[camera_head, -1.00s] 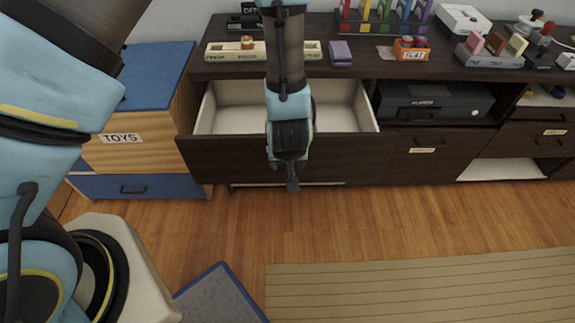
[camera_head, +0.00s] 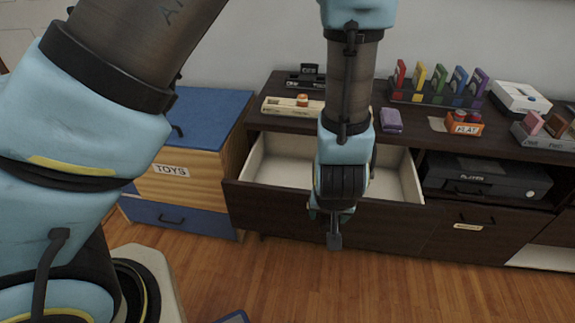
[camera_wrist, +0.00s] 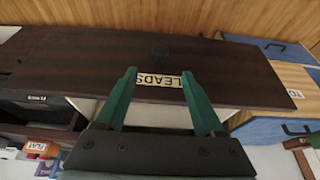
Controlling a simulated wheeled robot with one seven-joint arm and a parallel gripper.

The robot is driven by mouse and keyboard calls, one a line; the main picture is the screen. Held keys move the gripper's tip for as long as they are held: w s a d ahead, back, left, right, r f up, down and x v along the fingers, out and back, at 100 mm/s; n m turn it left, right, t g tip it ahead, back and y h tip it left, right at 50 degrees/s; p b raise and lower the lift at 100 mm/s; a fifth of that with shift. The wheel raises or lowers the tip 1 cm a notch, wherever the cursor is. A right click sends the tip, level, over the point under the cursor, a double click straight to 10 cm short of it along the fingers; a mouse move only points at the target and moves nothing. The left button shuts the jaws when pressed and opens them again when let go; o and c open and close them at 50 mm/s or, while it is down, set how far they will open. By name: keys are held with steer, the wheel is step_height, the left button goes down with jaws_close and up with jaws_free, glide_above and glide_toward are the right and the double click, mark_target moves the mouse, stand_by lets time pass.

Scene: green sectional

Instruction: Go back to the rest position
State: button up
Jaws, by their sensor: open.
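My gripper (camera_wrist: 159,80) shows in the wrist view with its two green fingers apart and nothing between them. In the head view my gripper (camera_head: 334,222) hangs pointing down in front of the dark cabinet's open drawer (camera_head: 253,208). The drawer front carries a LEADS label (camera_wrist: 160,80), seen beyond the fingertips in the wrist view. The part of the drawer that shows is pale and bare; my arm hides its middle. I cannot tell whether the gripper touches the drawer front.
A wooden TOYS chest (camera_head: 180,185) with a blue lid stands left of the cabinet. The cabinet top (camera_head: 355,122) holds colored holders (camera_head: 440,88), a purple block (camera_head: 391,120) and an orange FLAT box (camera_head: 464,124).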

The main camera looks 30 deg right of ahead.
steer(key=w+a+r+n+g+p, duration=0.1)
steer(key=w+a+r+n, duration=0.1)
steer(key=w+a+r, duration=0.55)
steer(key=w+a+r+n+p, duration=0.1)
steer(key=w+a+r, duration=0.35)
steer(key=w, duration=0.55)
steer(key=a+r+n+y, duration=0.1)
steer(key=a+r, duration=0.1)
steer(key=a, duration=0.6)
steer(key=w+a+r+n, duration=0.1)
steer(key=a+r, duration=0.2)
steer(key=a, duration=0.5)
steer(key=w+a+r+n+g+y, duration=0.1)
steer(key=a+r, duration=0.2)
steer(key=a, duration=0.5)
steer(key=shift+r+n+y+p, duration=0.25)
steer(key=shift+n+y+p, duration=0.05)
steer(key=shift+o, duration=0.4)
steer(key=shift+w, duration=0.15)
